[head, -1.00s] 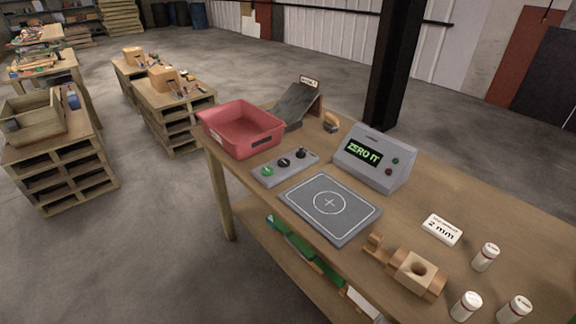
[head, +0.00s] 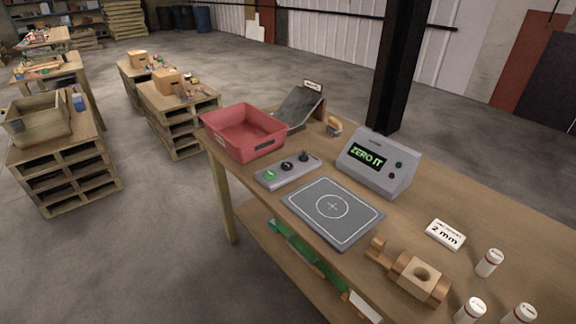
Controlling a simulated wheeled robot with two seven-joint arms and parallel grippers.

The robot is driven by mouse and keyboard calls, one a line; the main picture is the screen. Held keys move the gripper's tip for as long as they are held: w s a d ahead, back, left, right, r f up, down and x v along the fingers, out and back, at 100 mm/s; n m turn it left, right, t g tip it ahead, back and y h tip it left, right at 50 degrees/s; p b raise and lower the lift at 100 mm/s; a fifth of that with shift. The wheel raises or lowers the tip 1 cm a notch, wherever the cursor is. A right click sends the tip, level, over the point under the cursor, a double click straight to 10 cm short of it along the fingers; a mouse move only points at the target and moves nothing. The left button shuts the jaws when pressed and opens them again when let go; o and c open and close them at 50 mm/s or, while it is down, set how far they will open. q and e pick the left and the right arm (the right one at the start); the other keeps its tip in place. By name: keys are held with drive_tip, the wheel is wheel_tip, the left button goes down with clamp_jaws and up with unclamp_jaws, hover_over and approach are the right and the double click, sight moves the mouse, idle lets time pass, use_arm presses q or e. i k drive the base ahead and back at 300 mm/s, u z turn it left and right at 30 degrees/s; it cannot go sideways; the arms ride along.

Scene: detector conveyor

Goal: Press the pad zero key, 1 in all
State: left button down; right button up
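A grey key strip (head: 274,183) lies on the bench between the red bin and the flat pad. It carries a green key (head: 271,174), a black key (head: 287,166) and a black knob or lever (head: 304,156). Their labels are too small to read. The dark grey pad (head: 312,222) with a white circle and cross lies in front, with nothing on it. Neither gripper is in view.
A red bin (head: 243,145) and a dark sloped chute (head: 297,106) stand at the bench's far left. A wooden holder (head: 410,276), a "2 mm" card (head: 445,234) and several white canisters (head: 489,262) are at the right. A dark post (head: 397,65) rises behind the bench.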

sight(286, 167)
drive_tip(key=z, duration=0.05)
drive_tip(key=k, duration=0.6)
drive_tip(key=z, duration=0.15)
drive_tip(key=i, duration=1.15)
drive_tip(key=z, duration=0.9)
